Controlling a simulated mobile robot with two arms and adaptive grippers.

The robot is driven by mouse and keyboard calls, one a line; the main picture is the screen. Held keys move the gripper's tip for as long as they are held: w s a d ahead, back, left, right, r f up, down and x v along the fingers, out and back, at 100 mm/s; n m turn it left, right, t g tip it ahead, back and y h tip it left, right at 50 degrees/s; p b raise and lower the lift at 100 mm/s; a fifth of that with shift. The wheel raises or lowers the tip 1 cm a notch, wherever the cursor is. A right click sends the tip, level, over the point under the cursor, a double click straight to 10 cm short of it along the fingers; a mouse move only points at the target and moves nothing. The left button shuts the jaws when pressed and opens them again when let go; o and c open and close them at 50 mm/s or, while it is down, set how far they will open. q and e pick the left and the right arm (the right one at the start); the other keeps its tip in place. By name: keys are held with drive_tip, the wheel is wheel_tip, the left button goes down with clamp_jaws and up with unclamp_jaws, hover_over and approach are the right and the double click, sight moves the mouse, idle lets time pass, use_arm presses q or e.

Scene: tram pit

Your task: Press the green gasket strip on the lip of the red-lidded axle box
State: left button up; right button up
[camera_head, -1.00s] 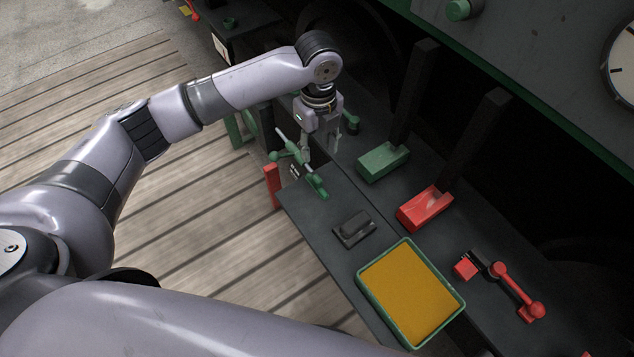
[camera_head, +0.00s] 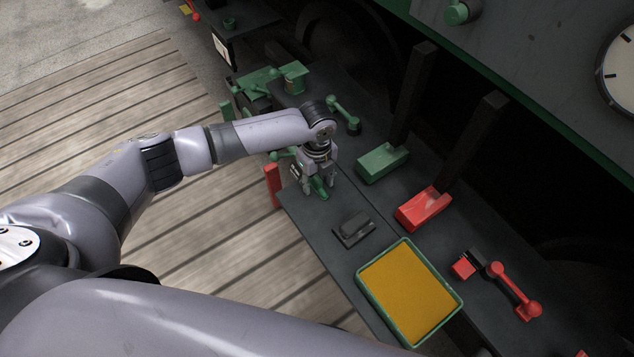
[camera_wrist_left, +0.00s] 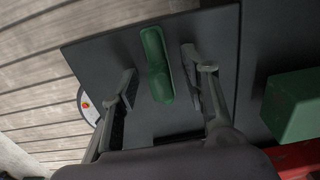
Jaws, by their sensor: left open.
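My left gripper (camera_head: 320,186) points down over the near part of the dark bench, open. Between its fingers is a green bar-shaped piece with a rounded end (camera_wrist_left: 156,66), also partly visible in the head view (camera_head: 319,191); the fingers stand on either side of it, apart from it. I cannot tell whether it is the gasket strip. A red box (camera_head: 424,208) with a dark upright behind it stands to the right of the gripper; I cannot tell whether it is the red-lidded axle box, nor see a strip on its lip. My right gripper is not in view.
A green box (camera_head: 382,163) with another dark upright stands beside the red one, and shows in the left wrist view (camera_wrist_left: 292,104). A black block (camera_head: 354,229), a green-rimmed yellow tray (camera_head: 366,292) and a red lever (camera_head: 515,292) lie nearer. Several green fittings stand at the far end.

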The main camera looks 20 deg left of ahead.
use_arm(q)
drive_tip(key=shift+c, duration=0.2)
clamp_jaws()
idle(0.4)
